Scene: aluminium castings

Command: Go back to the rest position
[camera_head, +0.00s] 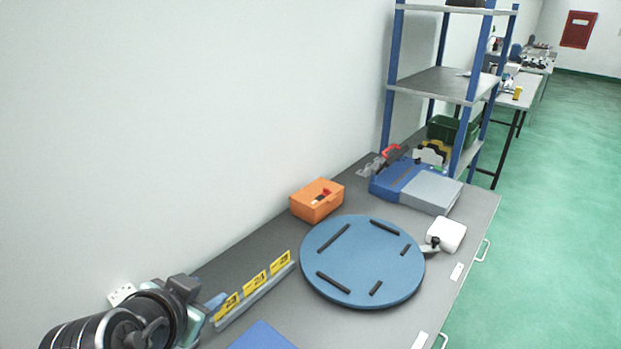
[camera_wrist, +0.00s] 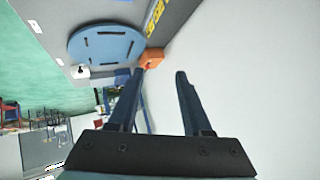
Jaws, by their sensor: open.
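My gripper shows in the wrist view (camera_wrist: 160,85) with its two dark fingers apart and nothing between them. Beyond the fingers are the wall and, farther off, the grey workbench. In the head view part of my arm (camera_head: 125,325) shows at the lower left, close to the wall. The gripper's fingertips cannot be made out clearly there. A round blue disc (camera_head: 350,262) with several black bars on it lies flat on the grey workbench (camera_head: 285,315). The disc also shows in the wrist view (camera_wrist: 105,44), apart from my gripper.
An orange box (camera_head: 312,207) stands behind the disc. A rail with yellow number tags (camera_head: 256,283) lies near my arm. A blue and grey case (camera_head: 428,192) and a white device (camera_head: 448,232) are at the bench's far end. A blue-posted shelf (camera_head: 440,83) rises behind. Green floor is clear at right.

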